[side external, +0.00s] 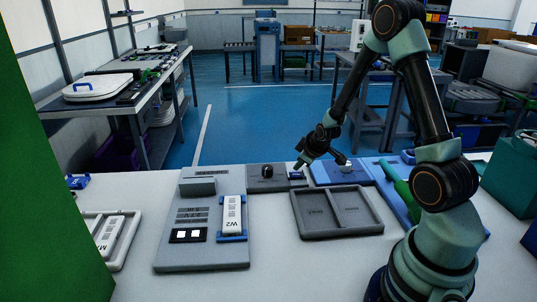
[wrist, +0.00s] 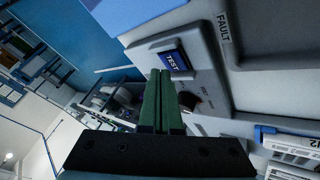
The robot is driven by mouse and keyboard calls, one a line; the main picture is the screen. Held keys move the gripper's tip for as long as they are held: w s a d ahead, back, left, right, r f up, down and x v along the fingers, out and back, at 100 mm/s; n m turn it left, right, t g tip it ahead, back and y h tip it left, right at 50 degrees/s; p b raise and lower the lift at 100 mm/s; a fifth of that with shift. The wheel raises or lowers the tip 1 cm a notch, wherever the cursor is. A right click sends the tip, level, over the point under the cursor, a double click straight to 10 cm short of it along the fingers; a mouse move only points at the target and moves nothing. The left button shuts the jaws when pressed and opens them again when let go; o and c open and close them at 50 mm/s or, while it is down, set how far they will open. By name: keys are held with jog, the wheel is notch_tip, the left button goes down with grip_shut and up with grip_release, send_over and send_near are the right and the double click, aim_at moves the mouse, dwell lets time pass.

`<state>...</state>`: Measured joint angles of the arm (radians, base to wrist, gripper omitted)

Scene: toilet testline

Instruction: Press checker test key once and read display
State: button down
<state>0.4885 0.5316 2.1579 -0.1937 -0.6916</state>
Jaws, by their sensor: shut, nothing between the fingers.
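The blue test key (wrist: 173,61), lettered TEST, sits on a grey box in the wrist view. In the side view the key (side external: 297,175) is at the right end of the grey checker box (side external: 258,184), which also carries a black knob (side external: 267,171). My gripper (wrist: 163,73) is shut and empty, its green fingers pointing toward the key. In the side view my gripper (side external: 299,166) is just above the key; I cannot tell whether it touches. No readable display value shows in either view.
A grey two-part tray (side external: 336,232) lies in front of the box. Left of it, a grey panel (side external: 205,256) holds a white W2 module (side external: 232,213) and two lit white squares. A blue plate (side external: 340,173) stands right of the box. A white module lies at far left (side external: 109,233).

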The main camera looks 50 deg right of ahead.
aim_at(298, 176)
jog(key=shift+r, duration=2.5)
jog(key=shift+a, duration=0.1)
jog(key=s+a+r+y, duration=0.1)
jog(key=s+a+r, duration=0.3)
jog(key=a, duration=0.3)
jog(key=s+a+r+m+y, duration=0.1)
jog(key=s+a+r, duration=0.4)
jog(key=a+r, duration=0.1)
jog(key=s+a+r+m+g+y, duration=0.1)
jog(key=s+a+r, duration=0.3)
jog(key=a, duration=0.5)
jog(key=shift+s+r, duration=0.2)
jog(key=shift+r, duration=0.65)
